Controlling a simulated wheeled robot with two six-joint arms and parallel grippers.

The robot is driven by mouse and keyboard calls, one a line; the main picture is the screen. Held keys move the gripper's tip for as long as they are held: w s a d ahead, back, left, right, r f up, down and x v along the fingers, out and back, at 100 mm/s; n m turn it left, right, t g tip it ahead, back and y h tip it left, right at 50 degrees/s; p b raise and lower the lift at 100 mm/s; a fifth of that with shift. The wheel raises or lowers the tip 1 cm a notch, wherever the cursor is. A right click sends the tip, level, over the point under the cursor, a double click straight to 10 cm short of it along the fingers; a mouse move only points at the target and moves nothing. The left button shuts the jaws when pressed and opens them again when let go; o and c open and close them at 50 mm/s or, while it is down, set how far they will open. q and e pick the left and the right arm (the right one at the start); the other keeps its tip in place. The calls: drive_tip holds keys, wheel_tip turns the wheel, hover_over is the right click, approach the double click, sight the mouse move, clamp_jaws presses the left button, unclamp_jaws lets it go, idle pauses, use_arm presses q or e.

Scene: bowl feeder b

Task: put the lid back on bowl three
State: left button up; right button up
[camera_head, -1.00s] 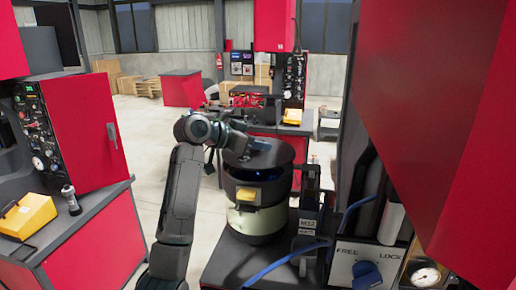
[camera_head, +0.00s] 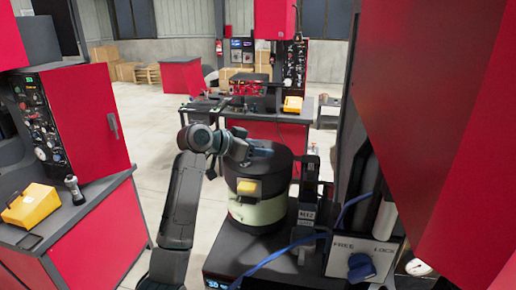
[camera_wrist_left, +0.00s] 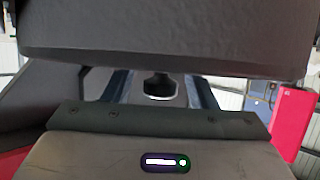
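Bowl three appears to be the pale-banded bowl (camera_head: 258,212) with a yellow block (camera_head: 248,187) on its front, standing on a dark machine top. Its dark round lid (camera_head: 268,156) sits over it, level, with no gap visible between lid and bowl. My left gripper (camera_head: 245,150) is at the left of the lid's top, its fingertips hard to make out there. In the left wrist view the lid (camera_wrist_left: 165,35) fills the top, and its dark knob (camera_wrist_left: 160,84) lies between the two fingers, with gaps on both sides. My right gripper is not in view.
A clamp-like bracket marked M12 (camera_head: 306,215) and a blue hose (camera_head: 280,254) stand right of the bowl. A FREE/LOCK panel with a blue knob (camera_head: 361,266) is farther right. Red cabinets flank both sides. A yellow case (camera_head: 31,207) sits on the left bench.

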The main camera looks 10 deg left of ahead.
use_arm(q)
drive_tip(key=shift+r, duration=0.15)
drive_tip(key=b+v, duration=0.5)
drive_tip(key=v, duration=0.7)
idle(0.3)
idle(0.9)
drive_tip(key=shift+c, duration=0.4)
